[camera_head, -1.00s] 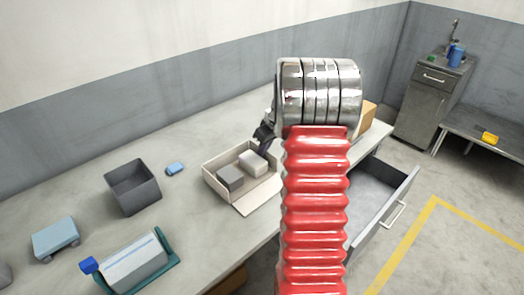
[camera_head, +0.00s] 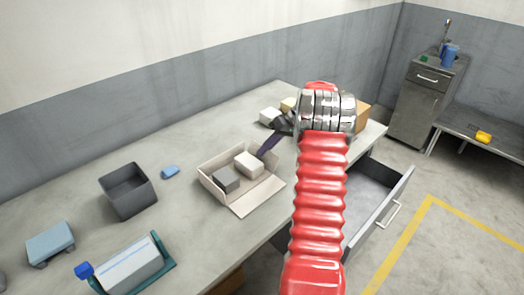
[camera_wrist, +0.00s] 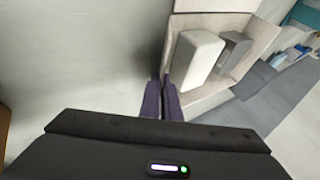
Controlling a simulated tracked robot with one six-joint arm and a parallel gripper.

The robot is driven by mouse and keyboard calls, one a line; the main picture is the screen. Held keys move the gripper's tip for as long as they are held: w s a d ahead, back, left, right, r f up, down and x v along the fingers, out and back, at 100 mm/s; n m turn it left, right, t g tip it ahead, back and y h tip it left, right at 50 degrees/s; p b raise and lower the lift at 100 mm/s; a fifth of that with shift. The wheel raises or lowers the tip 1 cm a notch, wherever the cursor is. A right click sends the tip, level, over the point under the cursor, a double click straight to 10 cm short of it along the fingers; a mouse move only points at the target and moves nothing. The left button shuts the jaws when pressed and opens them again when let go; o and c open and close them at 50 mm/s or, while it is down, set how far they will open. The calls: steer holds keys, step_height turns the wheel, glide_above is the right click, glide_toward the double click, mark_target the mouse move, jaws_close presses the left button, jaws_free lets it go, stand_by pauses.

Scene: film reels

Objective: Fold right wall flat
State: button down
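A cream box (camera_head: 207,182) stands on the table in the head view, with a grey block (camera_head: 226,179) and a white block (camera_head: 248,164) inside. Its front panel (camera_head: 255,200) lies flat and outward. My gripper (camera_head: 262,155) is at the box's right side, with its dark purple fingers pointing down beside the white block. In the wrist view, the fingers (camera_wrist: 160,82) are together and empty, at the edge of the box (camera_wrist: 250,60). I cannot tell the right wall's exact tilt or whether the fingers touch it.
A grey bin (camera_head: 128,190), a small blue item (camera_head: 170,172), a blue-grey device (camera_head: 50,243) and a teal-framed device (camera_head: 135,265) are to the left. A pale block (camera_head: 270,116) is behind the box. An open drawer (camera_head: 385,205) juts out at right.

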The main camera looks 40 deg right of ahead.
steer(key=shift+d+f+m+y, duration=0.15)
steer(key=shift+d+f+y, duration=0.15)
steer(key=shift+y, duration=0.3)
steer(key=shift+d+f+m+y, duration=0.15)
steer(key=shift+d+y, duration=0.15)
steer(key=shift+y, duration=0.3)
steer(key=c, duration=2.5)
jaws_free()
steer(key=shift+o, duration=1)
steer(key=shift+d, duration=0.1)
steer(key=shift+v, duration=6.7)
steer(key=shift+s+d+f, duration=0.1)
